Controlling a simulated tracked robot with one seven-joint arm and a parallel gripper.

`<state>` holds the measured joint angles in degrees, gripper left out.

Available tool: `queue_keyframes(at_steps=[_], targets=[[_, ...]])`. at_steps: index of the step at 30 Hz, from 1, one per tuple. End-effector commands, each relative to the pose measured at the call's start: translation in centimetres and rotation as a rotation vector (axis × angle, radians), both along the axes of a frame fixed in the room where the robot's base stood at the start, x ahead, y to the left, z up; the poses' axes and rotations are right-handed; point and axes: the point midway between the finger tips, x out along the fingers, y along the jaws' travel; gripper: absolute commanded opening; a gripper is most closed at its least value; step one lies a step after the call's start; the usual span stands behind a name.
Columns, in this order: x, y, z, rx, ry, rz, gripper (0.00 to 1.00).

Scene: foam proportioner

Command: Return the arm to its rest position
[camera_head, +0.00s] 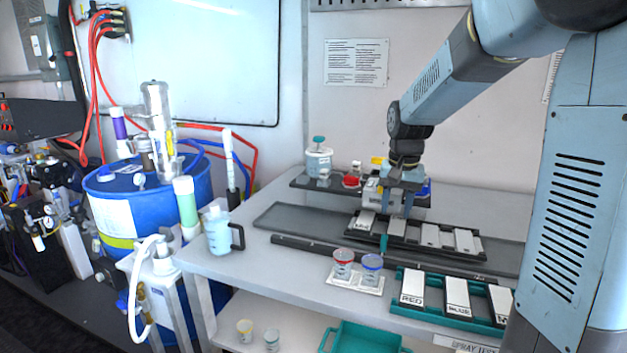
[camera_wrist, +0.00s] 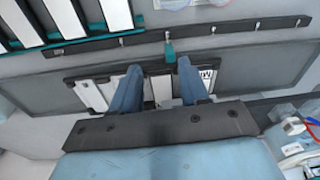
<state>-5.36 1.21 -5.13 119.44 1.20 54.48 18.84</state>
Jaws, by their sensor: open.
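My arm reaches from the right side of the head view over the bench (camera_head: 240,255). My gripper (camera_head: 396,212) points down above a black rack (camera_head: 398,240) holding several white panels. In the wrist view my gripper (camera_wrist: 158,75) shows two blue fingers spread apart over the same rack (camera_wrist: 68,78). Nothing is held between them. White panels show beside and between the fingers. I cannot tell whether the fingertips touch the rack.
A teal rack (camera_head: 448,318) with labelled panels stands at the front right. Two cups with red (camera_head: 344,262) and blue (camera_head: 372,266) rims stand left of it. A pitcher (camera_head: 218,232) stands at the bench's left end. A dark shelf (camera_head: 300,181) with containers is behind my gripper.

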Motion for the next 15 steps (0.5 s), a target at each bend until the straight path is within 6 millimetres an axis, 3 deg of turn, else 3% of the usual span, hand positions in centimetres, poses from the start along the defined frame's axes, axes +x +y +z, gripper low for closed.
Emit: queue_keyframes(at_steps=[6,15], targets=[[-5.1,-0.2,3.6,0.000,-0.089,0.068,0.45],[-12.2,-0.5,6.6,-0.020,-0.204,0.160,0.45]])
